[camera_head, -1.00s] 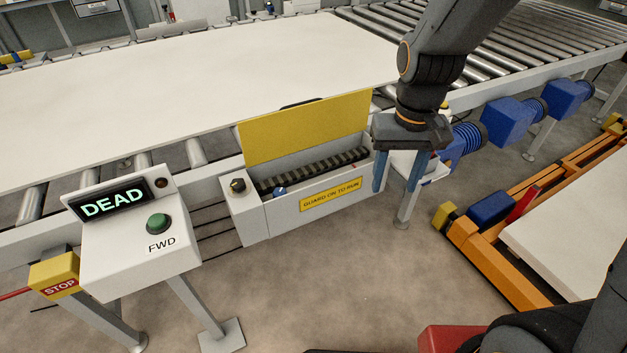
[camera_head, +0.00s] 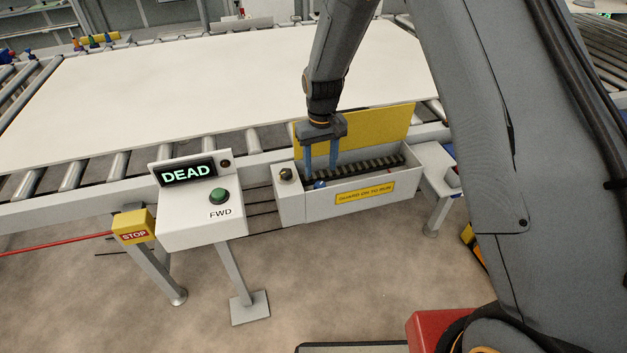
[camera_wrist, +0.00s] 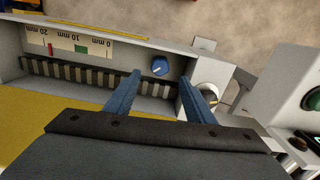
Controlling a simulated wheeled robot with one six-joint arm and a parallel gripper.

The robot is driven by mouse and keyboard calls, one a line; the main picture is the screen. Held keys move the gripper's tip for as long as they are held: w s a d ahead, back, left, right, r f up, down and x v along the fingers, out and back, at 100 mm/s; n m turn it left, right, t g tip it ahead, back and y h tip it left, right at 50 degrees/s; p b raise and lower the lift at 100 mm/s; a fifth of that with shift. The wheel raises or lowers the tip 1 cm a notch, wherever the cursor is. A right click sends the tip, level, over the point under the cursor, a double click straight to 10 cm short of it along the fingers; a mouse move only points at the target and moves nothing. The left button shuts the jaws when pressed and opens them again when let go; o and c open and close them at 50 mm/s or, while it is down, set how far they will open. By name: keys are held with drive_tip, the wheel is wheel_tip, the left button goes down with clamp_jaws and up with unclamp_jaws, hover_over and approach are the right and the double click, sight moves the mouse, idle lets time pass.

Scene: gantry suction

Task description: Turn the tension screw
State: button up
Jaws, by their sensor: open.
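The blue knob (camera_head: 320,184), which looks like the tension screw, sits at the left end of the open white guard box beside the ribbed belt (camera_head: 368,169). In the wrist view the knob (camera_wrist: 160,67) has a white line and appears between my fingertips, apart from both. My gripper (camera_head: 320,168) is open, pointing down into the box, with nothing between its fingers; its fingers also show in the wrist view (camera_wrist: 160,78). A scale (camera_wrist: 70,42) marked 0, 10 and 20 mm has a red mark near 20 and a green block near 10.
The yellow guard lid (camera_head: 385,130) stands open behind my gripper. A dark selector knob (camera_head: 286,174) is on the box's left. The control box (camera_head: 205,230) has a green FWD button (camera_head: 219,195) and a display (camera_head: 188,173) reading DEAD. A STOP box (camera_head: 134,226) is left.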

sight(320, 184)
drive_tip(key=shift+f+p, duration=1)
drive_tip(key=shift+f, duration=2.55)
drive_tip(key=c, duration=1.1)
drive_tip(key=shift+o, duration=0.2)
drive_tip(key=shift+n, duration=0.3)
drive_tip(key=shift+n+b, duration=0.8)
drive_tip(key=shift+n, duration=0.1)
drive_tip(key=shift+n+b, duration=0.8)
drive_tip(key=shift+n, duration=0.9)
